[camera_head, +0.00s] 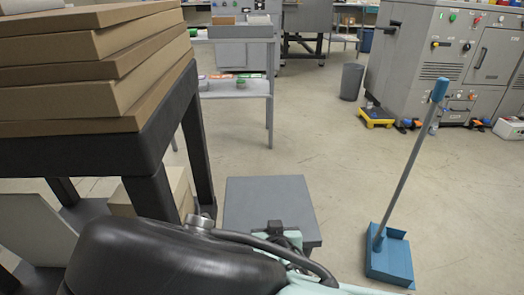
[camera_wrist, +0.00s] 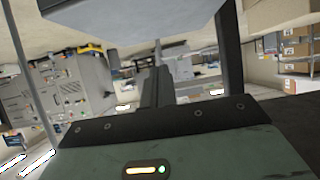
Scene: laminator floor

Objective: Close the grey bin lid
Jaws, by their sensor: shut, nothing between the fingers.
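The grey bin (camera_head: 312,238) stands on the floor at the lower middle of the head view. Its flat grey lid (camera_head: 268,202) lies level across the top; I see no raised panel, but cannot tell whether a small gap is left. In the upside-down wrist view, a grey box-like part, apparently the bin (camera_wrist: 135,20), fills the top edge. My gripper (camera_wrist: 157,80) shows there as dark fingers, shut and empty, apparently apart from the bin. In the head view, my arm covers the bin's near side and the gripper's fingertips cannot be made out clearly.
A dark table (camera_head: 90,150) with stacked cardboard (camera_head: 95,65) stands close on the left. A blue dustpan (camera_head: 390,262) with an upright handle stands right of the bin. Grey machines (camera_head: 440,60) and a round waste bin (camera_head: 351,82) are behind.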

